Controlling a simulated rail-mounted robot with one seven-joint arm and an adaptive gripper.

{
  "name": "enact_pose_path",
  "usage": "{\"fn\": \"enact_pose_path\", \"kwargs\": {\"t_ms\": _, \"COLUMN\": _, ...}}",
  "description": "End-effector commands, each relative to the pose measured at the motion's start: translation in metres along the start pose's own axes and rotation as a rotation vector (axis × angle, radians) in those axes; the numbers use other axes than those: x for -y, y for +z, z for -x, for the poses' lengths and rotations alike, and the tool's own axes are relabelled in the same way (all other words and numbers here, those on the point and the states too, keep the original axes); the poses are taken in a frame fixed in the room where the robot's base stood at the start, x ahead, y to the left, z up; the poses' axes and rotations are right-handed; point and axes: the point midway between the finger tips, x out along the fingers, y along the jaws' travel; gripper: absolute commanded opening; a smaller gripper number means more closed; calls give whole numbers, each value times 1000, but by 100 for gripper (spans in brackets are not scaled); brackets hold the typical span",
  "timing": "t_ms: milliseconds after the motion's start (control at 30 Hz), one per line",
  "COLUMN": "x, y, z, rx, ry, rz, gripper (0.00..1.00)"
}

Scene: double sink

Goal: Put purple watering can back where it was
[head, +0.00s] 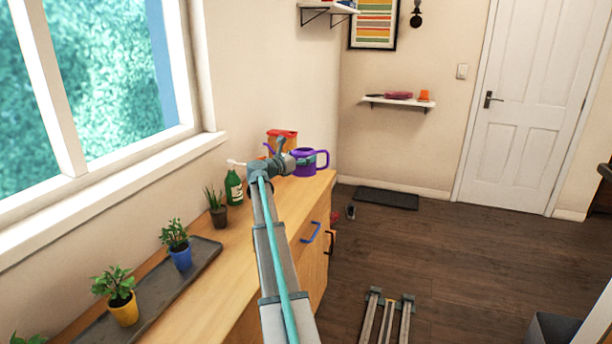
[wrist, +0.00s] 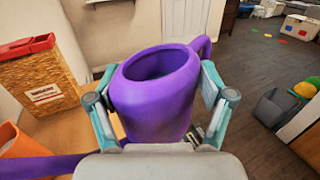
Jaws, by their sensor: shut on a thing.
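The purple watering can (head: 305,162) is at the far end of the wooden counter in the head view. In the wrist view the purple watering can (wrist: 157,92) is upright, its round opening tipped toward the camera and its handle at the upper right. Part of its spout runs along the lower left. My gripper (wrist: 160,102) has one teal finger on each side of the can's body and is shut on it. In the head view my gripper (head: 290,160) is beside the can. Whether the can's base touches the counter is hidden.
A red-lidded box (wrist: 40,75) and an orange pot (wrist: 20,145) stand left of the can. On the counter (head: 215,265) are a green bottle (head: 233,185) and several potted plants, some on a dark tray (head: 150,290). Open floor (head: 440,250) lies to the right.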

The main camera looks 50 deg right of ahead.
Motion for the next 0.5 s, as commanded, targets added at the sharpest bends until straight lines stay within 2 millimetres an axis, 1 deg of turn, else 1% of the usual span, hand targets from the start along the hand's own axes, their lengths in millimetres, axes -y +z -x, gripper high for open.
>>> {"fn": "enact_pose_path", "kwargs": {"t_ms": 33, "x": -12, "y": -3, "z": -12, "rx": 1, "ry": -1, "rz": 3, "gripper": 22}}
{"fn": "enact_pose_path", "kwargs": {"t_ms": 267, "x": -45, "y": -26, "z": -51, "rx": 1, "ry": -1, "rz": 3, "gripper": 22}}
{"fn": "enact_pose_path", "kwargs": {"t_ms": 300, "x": -47, "y": -35, "z": -54, "rx": 0, "ry": -1, "rz": 3, "gripper": 22}}
{"fn": "enact_pose_path", "kwargs": {"t_ms": 400, "x": -56, "y": -52, "z": -63, "rx": 1, "ry": -1, "rz": 3, "gripper": 22}}
{"fn": "enact_pose_path", "kwargs": {"t_ms": 500, "x": -62, "y": -64, "z": -70, "rx": 1, "ry": -1, "rz": 2, "gripper": 22}}
